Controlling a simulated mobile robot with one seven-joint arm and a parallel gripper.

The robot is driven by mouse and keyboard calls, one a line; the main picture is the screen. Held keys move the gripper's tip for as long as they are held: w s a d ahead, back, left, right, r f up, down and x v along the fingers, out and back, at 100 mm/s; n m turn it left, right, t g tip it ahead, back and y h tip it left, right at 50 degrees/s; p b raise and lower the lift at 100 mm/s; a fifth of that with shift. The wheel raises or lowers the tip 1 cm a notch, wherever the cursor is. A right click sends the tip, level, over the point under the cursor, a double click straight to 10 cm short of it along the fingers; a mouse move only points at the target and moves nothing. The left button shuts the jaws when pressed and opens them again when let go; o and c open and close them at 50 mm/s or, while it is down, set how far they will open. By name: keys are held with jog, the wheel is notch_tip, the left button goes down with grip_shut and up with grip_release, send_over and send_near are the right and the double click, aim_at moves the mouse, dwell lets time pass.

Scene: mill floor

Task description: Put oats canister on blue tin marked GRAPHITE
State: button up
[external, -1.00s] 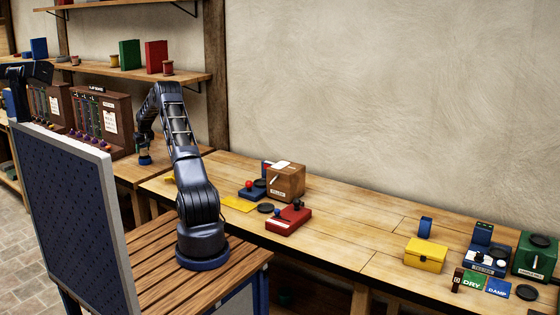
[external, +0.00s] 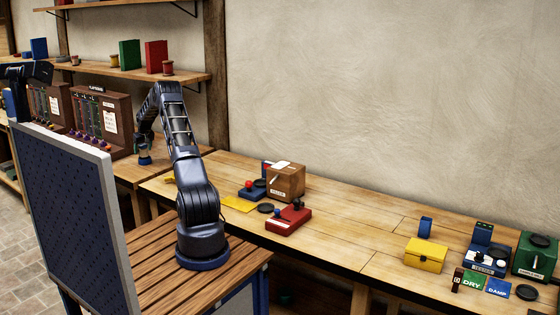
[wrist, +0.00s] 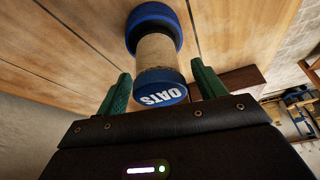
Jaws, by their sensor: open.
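The oats canister (wrist: 160,65) fills the middle of the wrist view. It has a pale body and a blue lid marked OATS. A wider dark-blue round piece (wrist: 150,14) shows at its far end; I cannot tell whether this is the canister's base or a blue tin under it. My gripper (wrist: 163,85) is open, its green fingers on either side of the lid and apart from it. In the external view my gripper (external: 146,136) is just above the small pale and blue canister (external: 145,153) on the bench. No GRAPHITE mark is readable.
A brown labelled cabinet (external: 100,125) stands left of my gripper. To the right on the long bench are a wooden box (external: 287,184), a red device (external: 289,221), a yellow box (external: 426,257) and a green box (external: 536,256). The bench middle is clear.

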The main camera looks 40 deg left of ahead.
jog(key=w+v, duration=0.1)
jog(key=v, duration=1)
jog(key=shift+s+d+r, duration=0.25)
jog(key=shift+s, duration=0.25)
